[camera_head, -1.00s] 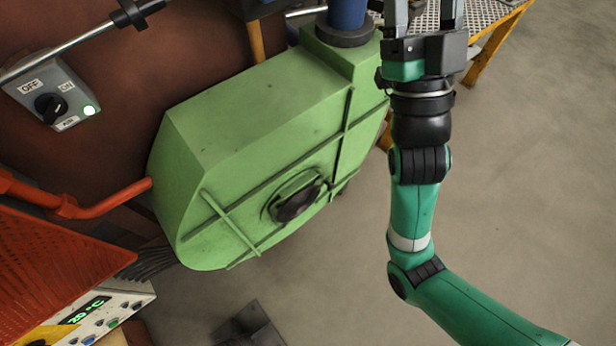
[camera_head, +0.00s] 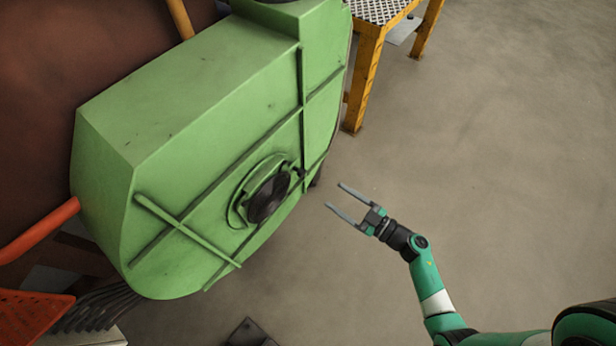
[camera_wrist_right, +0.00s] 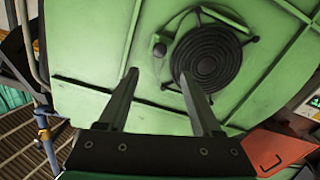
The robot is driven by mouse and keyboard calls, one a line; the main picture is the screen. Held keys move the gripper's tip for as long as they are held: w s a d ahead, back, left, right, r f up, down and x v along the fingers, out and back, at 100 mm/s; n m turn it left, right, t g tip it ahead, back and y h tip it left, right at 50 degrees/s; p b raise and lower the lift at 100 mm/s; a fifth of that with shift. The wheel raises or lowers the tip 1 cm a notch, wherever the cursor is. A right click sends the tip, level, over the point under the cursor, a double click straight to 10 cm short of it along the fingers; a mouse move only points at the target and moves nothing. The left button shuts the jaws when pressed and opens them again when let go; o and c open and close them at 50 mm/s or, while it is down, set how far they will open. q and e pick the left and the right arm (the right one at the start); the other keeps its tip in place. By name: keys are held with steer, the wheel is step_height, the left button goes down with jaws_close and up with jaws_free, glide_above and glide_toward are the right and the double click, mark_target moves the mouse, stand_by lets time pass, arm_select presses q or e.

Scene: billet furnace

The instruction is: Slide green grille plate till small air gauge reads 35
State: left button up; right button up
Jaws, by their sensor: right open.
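The round dark grille (camera_head: 268,197) sits on the front face of the green housing (camera_head: 190,110), with a green curved rim (camera_head: 240,200) showing on its left. In the right wrist view the grille (camera_wrist_right: 207,62) shows concentric rings, with a small dark knob (camera_wrist_right: 159,48) beside it. I cannot tell clearly which green part there is the sliding plate. My right gripper (camera_head: 335,196) is open and empty, to the right of the grille and apart from it, fingers pointing toward the housing. In the wrist view its fingers (camera_wrist_right: 160,73) spread before the green face. The air gauge and my left gripper are not in view.
A yellow-legged stand (camera_head: 365,75) with a perforated top is behind the housing at upper right. An orange-red pipe (camera_head: 40,232) and an orange perforated panel (camera_head: 30,315) are at lower left. The floor on the right is clear.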

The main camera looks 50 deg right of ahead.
mark_target(304, 174)
steer(key=w+b, duration=0.1)
steer(key=w, duration=0.2)
steer(key=w+b, duration=0.2)
steer(key=w, duration=0.2)
steer(key=w+a+b, duration=0.1)
steer(key=w, duration=0.2)
steer(key=shift+w, duration=0.75)
jaws_close()
stand_by(0.4)
